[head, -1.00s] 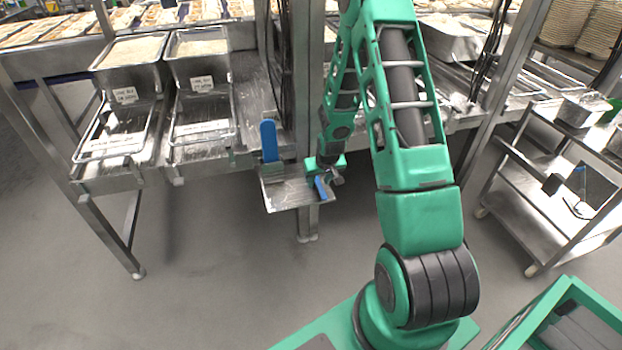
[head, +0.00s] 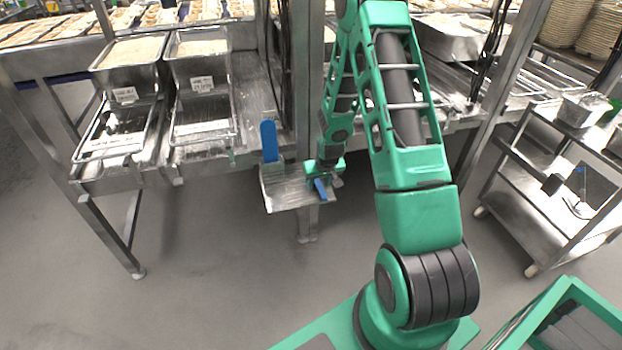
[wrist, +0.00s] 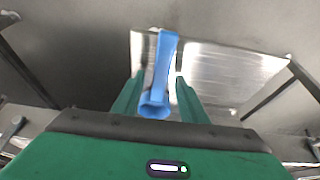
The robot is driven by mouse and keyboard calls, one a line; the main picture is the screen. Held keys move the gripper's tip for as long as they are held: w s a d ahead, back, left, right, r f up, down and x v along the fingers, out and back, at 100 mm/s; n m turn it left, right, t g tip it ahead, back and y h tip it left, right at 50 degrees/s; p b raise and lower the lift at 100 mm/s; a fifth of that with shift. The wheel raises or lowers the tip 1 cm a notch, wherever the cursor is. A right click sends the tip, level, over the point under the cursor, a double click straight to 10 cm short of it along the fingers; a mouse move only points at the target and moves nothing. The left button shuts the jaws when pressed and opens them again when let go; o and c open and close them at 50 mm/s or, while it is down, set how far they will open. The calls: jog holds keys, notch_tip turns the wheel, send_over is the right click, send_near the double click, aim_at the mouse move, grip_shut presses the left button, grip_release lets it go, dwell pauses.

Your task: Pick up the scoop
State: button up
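The blue handle of a scoop (head: 320,190) shows right beside my gripper (head: 325,177) in the head view, at the right side of a small metal shelf (head: 285,196). In the wrist view the blue handle (wrist: 160,75) stands between the two fingers of my gripper (wrist: 160,88). The fingers are apart, one on each side of the handle, with narrow gaps visible. The scoop's bowl cannot be made out. A second blue handle (head: 269,141) stands upright at the left of the shelf.
A steel post (head: 307,110) rises behind the shelf. Two metal pans of rice (head: 130,52) (head: 197,48) stand on the racks to the left. A steel cart (head: 540,180) is at the right.

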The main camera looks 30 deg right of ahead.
aim_at(318, 186)
grip_shut()
jog(key=shift+r, duration=0.1)
jog(key=shift+r, duration=0.55)
jog(key=r, duration=0.4)
jog(key=shift+s+a, duration=0.15)
jog(key=shift+a, duration=0.2)
jog(key=s+a+r, duration=0.6)
jog(key=a+r, duration=0.2)
jog(key=r, duration=0.4)
jog(key=shift+s+a, duration=0.25)
jog(key=shift+s, duration=0.15)
